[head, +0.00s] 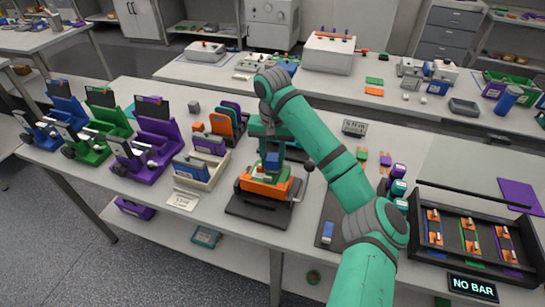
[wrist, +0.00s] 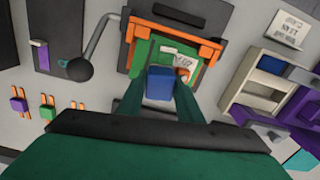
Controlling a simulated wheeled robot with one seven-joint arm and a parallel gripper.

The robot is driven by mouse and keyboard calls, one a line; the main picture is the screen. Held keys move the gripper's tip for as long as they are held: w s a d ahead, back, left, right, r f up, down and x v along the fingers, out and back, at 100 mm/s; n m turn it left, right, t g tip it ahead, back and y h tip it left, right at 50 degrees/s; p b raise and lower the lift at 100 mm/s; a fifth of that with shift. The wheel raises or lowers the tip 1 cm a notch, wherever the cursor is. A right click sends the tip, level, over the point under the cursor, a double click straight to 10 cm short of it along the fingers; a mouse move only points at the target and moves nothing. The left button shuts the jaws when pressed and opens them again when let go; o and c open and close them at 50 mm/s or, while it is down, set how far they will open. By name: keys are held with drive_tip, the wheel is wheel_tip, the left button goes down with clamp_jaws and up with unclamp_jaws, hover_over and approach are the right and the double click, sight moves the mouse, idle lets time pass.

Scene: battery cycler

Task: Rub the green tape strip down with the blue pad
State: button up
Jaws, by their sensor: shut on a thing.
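My gripper (head: 272,152) is shut on the blue pad (head: 272,161), over the orange clamp fixture (head: 264,188) in the middle of the bench. In the wrist view the blue pad (wrist: 160,84) sits between my green fingertips. Beneath it is a green surface (wrist: 143,55) under the fixture's orange bar, with a white printed label (wrist: 178,58) beside it. I cannot tell how much of that green is the tape strip, nor whether the pad touches it. The pad and fingers hide part of it.
Blue, green and purple stands (head: 150,145) line the left. A white-fronted bin (head: 205,168) stands left of the fixture. A lever with a dark ball (wrist: 80,69) sticks out beside it. A dark mat (head: 330,215) and a black rack (head: 430,247) lie to the right.

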drive_tip(key=shift+s+f, duration=0.15)
drive_tip(key=shift+s, duration=0.15)
drive_tip(key=shift+a, duration=0.1)
drive_tip(key=shift+d, duration=0.2)
drive_tip(key=shift+w, duration=0.6)
drive_tip(key=shift+s, duration=0.15)
drive_tip(key=shift+s+a, duration=0.1)
drive_tip(key=shift+s, duration=0.2)
